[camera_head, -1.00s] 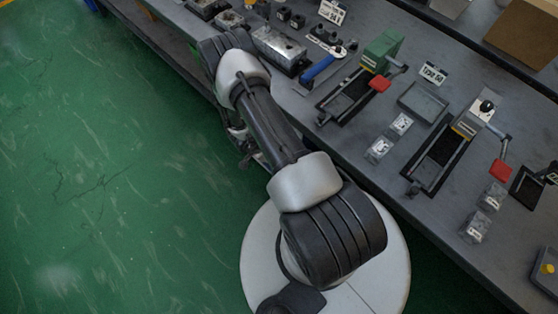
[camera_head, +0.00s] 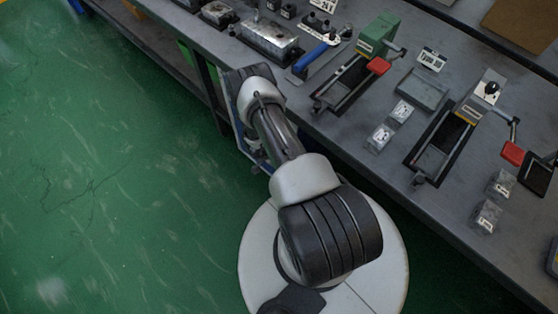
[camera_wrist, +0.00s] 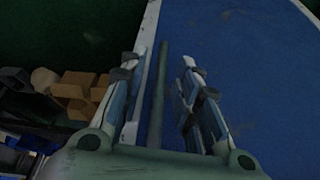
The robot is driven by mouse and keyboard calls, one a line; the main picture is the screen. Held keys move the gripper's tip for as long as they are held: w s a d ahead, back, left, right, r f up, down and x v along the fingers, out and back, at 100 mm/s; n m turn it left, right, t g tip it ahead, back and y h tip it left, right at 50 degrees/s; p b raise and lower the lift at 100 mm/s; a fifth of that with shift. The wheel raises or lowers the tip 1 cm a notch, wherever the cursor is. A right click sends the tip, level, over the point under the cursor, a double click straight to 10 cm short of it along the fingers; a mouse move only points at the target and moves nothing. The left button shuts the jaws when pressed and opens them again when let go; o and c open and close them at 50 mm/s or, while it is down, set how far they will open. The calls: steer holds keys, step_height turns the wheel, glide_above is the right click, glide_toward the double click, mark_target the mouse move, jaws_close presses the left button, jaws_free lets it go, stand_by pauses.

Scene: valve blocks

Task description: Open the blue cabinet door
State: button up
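The blue cabinet door (camera_wrist: 245,70) fills the right of the wrist view, with a pale edge along its left side. A dark upright bar handle (camera_wrist: 158,95) stands in front of it. My gripper (camera_wrist: 161,62) is open, with one finger on each side of the bar. I see gaps beside the bar, and cannot tell whether either finger touches it. In the head view my arm hides the gripper and most of the door. A thin blue strip (camera_head: 243,148) beside my arm may be the door's edge.
Left of the door, the wrist view shows a dark space with brown blocks (camera_wrist: 80,88). A grey bench (camera_head: 320,160) runs along the right of the head view, bearing valve blocks and tools. Green floor (camera_head: 90,190) is clear on the left.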

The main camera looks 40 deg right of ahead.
steer(key=shift+c, duration=0.5)
jaws_close()
